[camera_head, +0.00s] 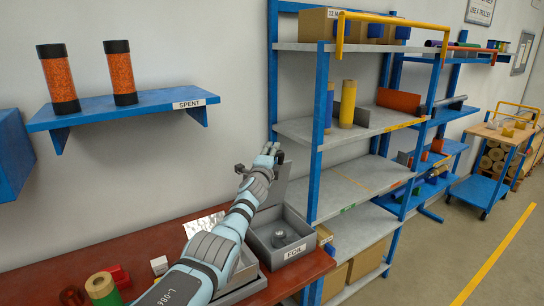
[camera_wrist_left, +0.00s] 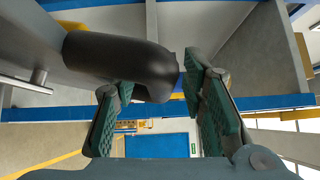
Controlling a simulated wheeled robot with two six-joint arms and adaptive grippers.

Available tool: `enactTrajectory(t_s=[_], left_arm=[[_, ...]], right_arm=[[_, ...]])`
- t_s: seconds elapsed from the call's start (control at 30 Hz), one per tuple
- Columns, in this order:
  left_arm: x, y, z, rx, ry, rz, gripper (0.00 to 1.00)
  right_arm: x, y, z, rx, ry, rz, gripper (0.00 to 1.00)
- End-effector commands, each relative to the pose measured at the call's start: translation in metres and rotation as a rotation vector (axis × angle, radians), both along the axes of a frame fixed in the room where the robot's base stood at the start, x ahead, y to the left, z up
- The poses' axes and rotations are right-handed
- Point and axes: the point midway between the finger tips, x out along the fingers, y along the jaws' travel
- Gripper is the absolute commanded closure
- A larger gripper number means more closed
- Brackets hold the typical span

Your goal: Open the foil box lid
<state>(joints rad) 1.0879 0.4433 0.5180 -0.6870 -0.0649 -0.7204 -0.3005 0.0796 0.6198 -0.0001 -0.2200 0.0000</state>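The grey foil box (camera_head: 292,254), labelled FOIL, stands on the red-brown bench. Its top is open, and a round grey object (camera_head: 283,240) shows inside. The grey lid (camera_head: 274,192) stands raised at the back of the box, partly hidden by my left arm. My left gripper (camera_head: 271,150) is at the lid's upper edge. In the left wrist view its green-padded fingers (camera_wrist_left: 160,105) are apart. A thick black rounded bar (camera_wrist_left: 125,62), seemingly the lid's handle, lies by the fingertips, next to a grey panel. I cannot tell whether a finger touches it. My right gripper is out of view.
A blue shelf rack (camera_head: 315,150) stands close to the right of the box. A blue wall shelf (camera_head: 130,112) labelled SPENT holds two orange cylinders. On the bench (camera_head: 140,245), a green spool (camera_head: 102,287) and red parts lie at the left. The bench's middle has free room.

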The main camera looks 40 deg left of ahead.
Motion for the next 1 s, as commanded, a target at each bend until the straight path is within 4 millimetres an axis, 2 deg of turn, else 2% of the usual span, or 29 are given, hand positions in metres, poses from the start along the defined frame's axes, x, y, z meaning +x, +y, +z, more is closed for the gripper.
enactTrajectory(t_s=[0.27, 0.47, 0.57, 0.83, 1.0], left_arm=[[-0.002, 0.001, 0.000, 0.001, -0.002, 0.005, 0.62], [-0.017, -0.002, 0.000, 0.003, -0.011, 0.021, 0.62], [-0.029, -0.016, -0.004, 0.002, 0.003, -0.006, 0.62], [-0.086, -0.042, -0.006, 0.003, 0.007, -0.003, 0.62], [-0.105, -0.051, -0.006, 0.001, 0.004, -0.002, 0.62]], right_arm=[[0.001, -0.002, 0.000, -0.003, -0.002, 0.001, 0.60], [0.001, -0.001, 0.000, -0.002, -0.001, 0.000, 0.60], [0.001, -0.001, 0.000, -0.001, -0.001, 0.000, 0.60], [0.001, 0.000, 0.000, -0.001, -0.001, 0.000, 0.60], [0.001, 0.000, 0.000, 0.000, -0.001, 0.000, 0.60]])
